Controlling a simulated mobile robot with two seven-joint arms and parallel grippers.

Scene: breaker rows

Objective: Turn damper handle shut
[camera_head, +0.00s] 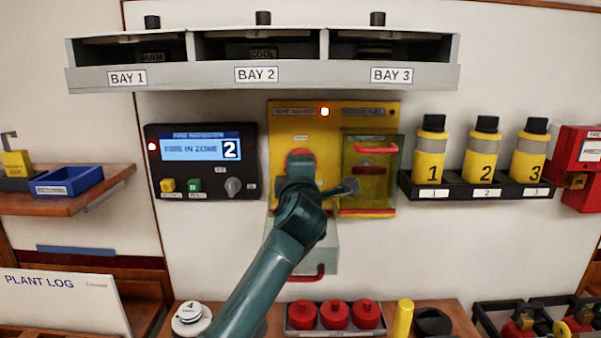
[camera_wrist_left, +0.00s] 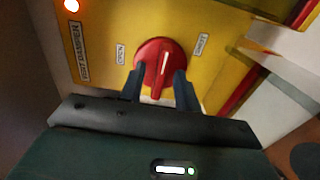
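The red damper handle (camera_wrist_left: 162,58) is a round knob with a raised grip bar and a white line, on a yellow panel (camera_wrist_left: 95,45). In the head view only its red top edge (camera_head: 300,153) shows above my gripper. My left gripper (camera_wrist_left: 159,92) is at the handle in the wrist view, one dark finger on each side of the bar's lower end. Gaps show between fingers and bar, so the gripper looks open. My right gripper is in neither view.
A clear-covered yellow box with a red handle (camera_head: 376,149) adjoins the knob on the right. A display panel (camera_head: 203,160) reads "FIRE IN ZONE 2". Numbered yellow bottles (camera_head: 430,160) stand in a rack at right. Red round pieces (camera_head: 334,314) sit below. Bay shelf (camera_head: 260,75) is overhead.

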